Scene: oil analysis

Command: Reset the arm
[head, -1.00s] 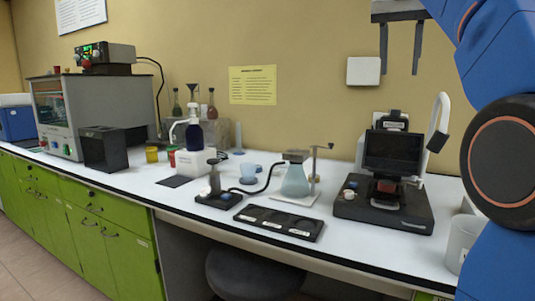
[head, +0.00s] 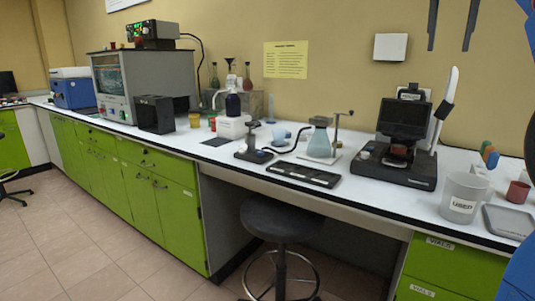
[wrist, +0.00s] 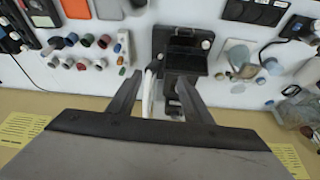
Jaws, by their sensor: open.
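My gripper (head: 450,49) hangs at the top right of the head view, its two dark fingers pointing down in front of the wall. Only the finger ends show there. In the wrist view my gripper (wrist: 160,75) is open, with its fingers spread apart and nothing held. The black device with a screen (head: 405,120) and its white lever (head: 446,98) stand on the bench below. In the wrist view the black device (wrist: 183,48) lies beyond and partly between the fingers. Blue parts of my arm show at the right edge of the head view.
The white bench (head: 345,185) carries a flask (head: 319,142), a black tray (head: 303,175), a dispenser bottle (head: 232,106), a grey oven-like box (head: 135,85), and a cup labelled USED (head: 463,198). A stool (head: 281,219) stands in front.

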